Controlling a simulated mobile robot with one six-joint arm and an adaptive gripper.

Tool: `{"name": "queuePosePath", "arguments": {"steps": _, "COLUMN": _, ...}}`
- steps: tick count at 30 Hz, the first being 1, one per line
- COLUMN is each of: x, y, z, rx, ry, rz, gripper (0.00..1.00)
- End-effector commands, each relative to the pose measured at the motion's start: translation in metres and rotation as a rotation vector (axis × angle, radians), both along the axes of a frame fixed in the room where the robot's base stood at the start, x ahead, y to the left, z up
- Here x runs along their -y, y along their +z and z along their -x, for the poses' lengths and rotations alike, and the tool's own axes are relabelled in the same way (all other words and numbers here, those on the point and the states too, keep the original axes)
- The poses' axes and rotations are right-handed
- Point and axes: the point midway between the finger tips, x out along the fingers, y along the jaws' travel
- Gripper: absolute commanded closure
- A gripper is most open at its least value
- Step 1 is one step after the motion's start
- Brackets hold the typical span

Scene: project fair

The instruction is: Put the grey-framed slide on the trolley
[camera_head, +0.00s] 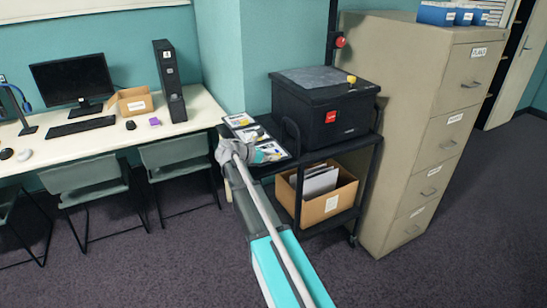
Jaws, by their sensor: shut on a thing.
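The black trolley (287,208) stands in the middle, left of the filing cabinet. A black box-shaped projector (322,118) with a grey top is on its upper deck. I cannot make out a grey-framed slide clearly.
A cardboard box (325,206) with papers is on the trolley's lower shelf. A tall filing cabinet (425,120) stands close on the right. A white desk (70,148) with a computer and chairs (178,158) is on the left. The carpet in front is clear.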

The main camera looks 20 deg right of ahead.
Motion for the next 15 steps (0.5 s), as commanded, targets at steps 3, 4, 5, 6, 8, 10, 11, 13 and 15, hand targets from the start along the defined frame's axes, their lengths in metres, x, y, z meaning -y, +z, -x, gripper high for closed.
{"name": "queuePosePath", "arguments": {"steps": 3, "x": 0.0001, "y": -0.0037, "z": 0.0, "rx": 0.0, "ry": 0.0, "rz": 0.001, "gripper": 1.0}}
{"name": "queuePosePath", "arguments": {"steps": 4, "x": 0.0, "y": -0.0026, "z": 0.0, "rx": 0.0, "ry": 0.0, "rz": 0.0, "gripper": 0.81}}
{"name": "queuePosePath", "arguments": {"steps": 5, "x": 0.0, "y": -0.0024, "z": 0.0001, "rx": 0.0, "ry": 0.0, "rz": 0.0, "gripper": 0.75}}
{"name": "queuePosePath", "arguments": {"steps": 6, "x": 0.0, "y": -0.0023, "z": 0.0001, "rx": 0.0, "ry": 0.0, "rz": 0.0, "gripper": 0.68}}
{"name": "queuePosePath", "arguments": {"steps": 8, "x": 0.0, "y": -0.0023, "z": 0.0001, "rx": 0.0, "ry": 0.0, "rz": 0.0, "gripper": 0.57}}
{"name": "queuePosePath", "arguments": {"steps": 10, "x": 0.0, "y": -0.0023, "z": 0.0001, "rx": 0.0, "ry": 0.0, "rz": 0.0, "gripper": 0.52}}
{"name": "queuePosePath", "arguments": {"steps": 11, "x": 0.0, "y": -0.0023, "z": 0.0001, "rx": 0.0, "ry": 0.0, "rz": 0.0, "gripper": 0.52}}
{"name": "queuePosePath", "arguments": {"steps": 13, "x": 0.0001, "y": -0.0023, "z": 0.0, "rx": 0.0, "ry": 0.0, "rz": 0.0, "gripper": 0.52}}
{"name": "queuePosePath", "arguments": {"steps": 15, "x": 0.0001, "y": -0.0023, "z": 0.0, "rx": 0.0, "ry": 0.0, "rz": 0.0, "gripper": 0.52}}
